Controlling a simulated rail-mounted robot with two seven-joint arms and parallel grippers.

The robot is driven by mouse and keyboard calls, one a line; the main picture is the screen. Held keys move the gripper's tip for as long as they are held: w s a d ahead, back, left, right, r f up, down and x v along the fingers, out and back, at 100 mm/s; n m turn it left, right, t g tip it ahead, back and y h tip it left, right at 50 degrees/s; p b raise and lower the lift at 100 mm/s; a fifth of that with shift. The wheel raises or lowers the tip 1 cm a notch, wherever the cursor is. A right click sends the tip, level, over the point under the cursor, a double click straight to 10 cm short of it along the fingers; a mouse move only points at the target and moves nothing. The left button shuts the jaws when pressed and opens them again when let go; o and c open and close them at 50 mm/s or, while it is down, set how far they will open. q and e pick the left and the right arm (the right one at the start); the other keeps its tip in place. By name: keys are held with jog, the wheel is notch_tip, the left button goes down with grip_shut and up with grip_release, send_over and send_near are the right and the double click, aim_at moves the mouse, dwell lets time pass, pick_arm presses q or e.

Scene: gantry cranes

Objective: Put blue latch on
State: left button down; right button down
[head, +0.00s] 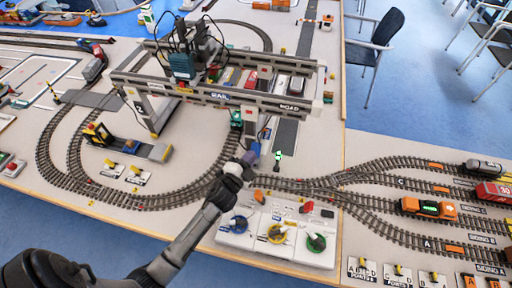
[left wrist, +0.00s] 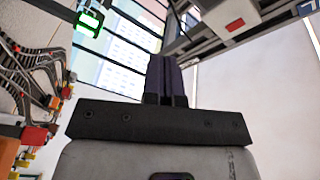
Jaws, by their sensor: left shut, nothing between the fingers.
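The exact setting of the blue handle is too small to tell. My left gripper (head: 255,148) is beyond the panel, apart from the blue control, near the gantry's front leg. Its dark fingers (left wrist: 166,78) are together and empty in the left wrist view. My right gripper is not in view.
A grey gantry crane (head: 190,92) spans the tracks behind my left gripper. Curved rails (head: 150,198) run on both sides of the panel. An orange locomotive (head: 428,208) stands on the right sidings.

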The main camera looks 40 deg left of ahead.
aim_at(256, 150)
pick_arm(q)
jog(key=shift+f, duration=0.1)
jog(key=shift+w+a+f+b, duration=0.5)
jog(key=shift+w+f+b, duration=0.4)
jog(key=shift+w+b, duration=0.15)
jog(key=shift+w+a+f+b, duration=0.45)
jog(key=shift+w+f+b, duration=0.55)
jog(key=shift+b, duration=0.15)
jog(key=shift+w+a+f+b, duration=0.5)
jog(key=shift+w+f+b, duration=0.35)
jog(key=shift+w+b, duration=0.2)
jog(key=shift+w+f, duration=0.1)
jog(key=shift+f, duration=0.05)
jog(key=shift+w+a+f+b, duration=0.1)
jog(key=shift+w+a+b, duration=0.05)
jog(key=shift+b, duration=0.15)
